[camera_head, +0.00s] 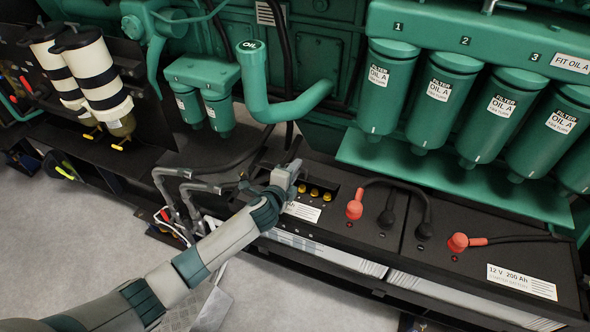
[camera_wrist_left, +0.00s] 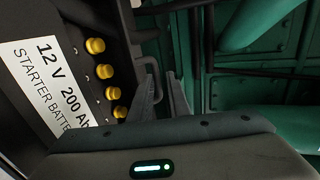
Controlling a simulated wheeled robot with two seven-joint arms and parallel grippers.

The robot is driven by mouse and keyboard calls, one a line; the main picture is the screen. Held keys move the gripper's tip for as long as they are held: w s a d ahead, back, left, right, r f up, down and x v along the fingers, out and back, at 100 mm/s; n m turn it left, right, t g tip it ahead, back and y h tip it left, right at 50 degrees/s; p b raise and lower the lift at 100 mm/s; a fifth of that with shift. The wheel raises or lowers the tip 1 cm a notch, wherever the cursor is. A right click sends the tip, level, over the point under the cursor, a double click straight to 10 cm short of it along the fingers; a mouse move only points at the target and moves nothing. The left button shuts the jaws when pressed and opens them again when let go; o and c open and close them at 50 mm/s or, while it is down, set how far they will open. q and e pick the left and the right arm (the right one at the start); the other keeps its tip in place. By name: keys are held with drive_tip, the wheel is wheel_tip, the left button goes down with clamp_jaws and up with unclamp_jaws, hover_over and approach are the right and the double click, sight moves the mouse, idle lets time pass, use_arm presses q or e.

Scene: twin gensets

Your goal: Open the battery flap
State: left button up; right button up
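The starter battery (camera_head: 318,212) is a black box with a white label, low under the green engine. In the left wrist view its label (camera_wrist_left: 48,85) reads 12 V 200 Ah. A row of yellow caps (camera_head: 314,192) is uncovered in the battery's top; the caps also show in the left wrist view (camera_wrist_left: 105,71). The dark flap (camera_wrist_left: 124,35) appears to stand raised beside the caps, with a thin grey loop handle (camera_wrist_left: 153,68) on it. My left gripper (camera_head: 294,170) is at this handle, its fingers (camera_wrist_left: 164,88) apart around or beside it. Exact contact is unclear. My right gripper is out of view.
Red (camera_head: 355,207) and black terminals with cables stand right of the caps. Green oil filters (camera_head: 440,95) hang above the batteries. A green oil filler pipe (camera_head: 262,95) curves above my left gripper. Grey hoses (camera_head: 172,180) rise left of it. Grey floor lies in front.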

use_arm(q)
drive_tip(key=shift+s, duration=0.15)
drive_tip(key=b+v, duration=0.2)
drive_tip(key=v, duration=1.5)
